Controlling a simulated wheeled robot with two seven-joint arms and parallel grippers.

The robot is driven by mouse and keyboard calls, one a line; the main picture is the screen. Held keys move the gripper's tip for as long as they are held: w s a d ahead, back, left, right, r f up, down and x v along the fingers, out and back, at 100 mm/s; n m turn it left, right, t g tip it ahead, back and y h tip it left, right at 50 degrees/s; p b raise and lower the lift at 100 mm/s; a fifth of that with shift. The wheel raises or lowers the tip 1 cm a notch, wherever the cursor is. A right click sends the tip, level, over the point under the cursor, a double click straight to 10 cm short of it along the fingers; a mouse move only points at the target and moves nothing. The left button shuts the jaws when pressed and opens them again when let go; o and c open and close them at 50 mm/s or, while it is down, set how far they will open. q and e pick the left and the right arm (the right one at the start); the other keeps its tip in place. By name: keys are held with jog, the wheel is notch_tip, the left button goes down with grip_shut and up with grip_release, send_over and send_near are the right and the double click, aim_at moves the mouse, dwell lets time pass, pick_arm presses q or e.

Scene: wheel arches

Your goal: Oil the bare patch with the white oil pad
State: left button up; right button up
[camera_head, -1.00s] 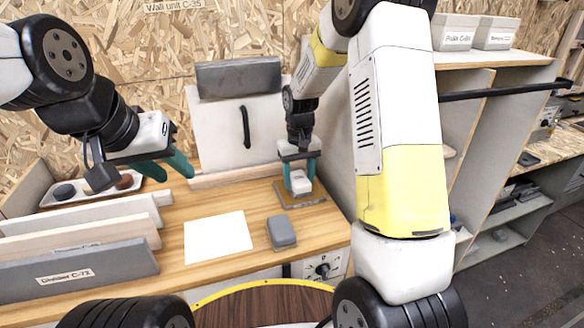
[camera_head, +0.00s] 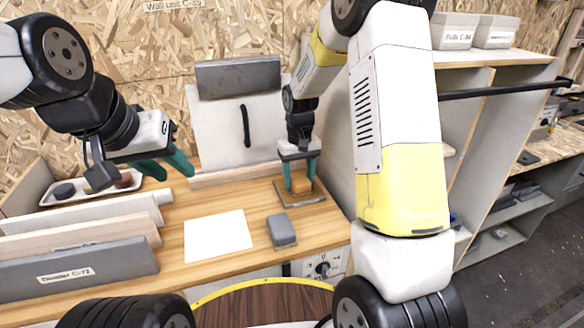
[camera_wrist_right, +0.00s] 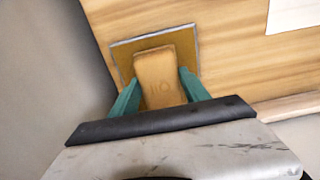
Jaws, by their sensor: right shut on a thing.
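My right gripper (camera_head: 301,187) is shut on a tan-orange pad (camera_wrist_right: 158,75), with one teal finger on each side of it. The pad has a faint mark on its face. It is over a shallow square tray (camera_head: 288,200) with a grey rim and an amber surface; the tray also shows in the right wrist view (camera_wrist_right: 124,55). I cannot tell whether the pad touches the tray. My left gripper (camera_head: 167,166) is open and empty above the left of the worktop. I cannot make out a bare patch for certain.
A white square sheet (camera_head: 218,236) and a grey block (camera_head: 281,231) lie on the wooden worktop (camera_head: 255,205). Upright boards (camera_head: 75,272) stand at the left. A dish of small stones (camera_head: 90,189) is behind them. A panel with a black handle (camera_head: 246,126) stands at the back.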

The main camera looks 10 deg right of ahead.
aim_at(299, 177)
jog(key=shift+r, duration=3.45)
jog(key=shift+s, duration=0.1)
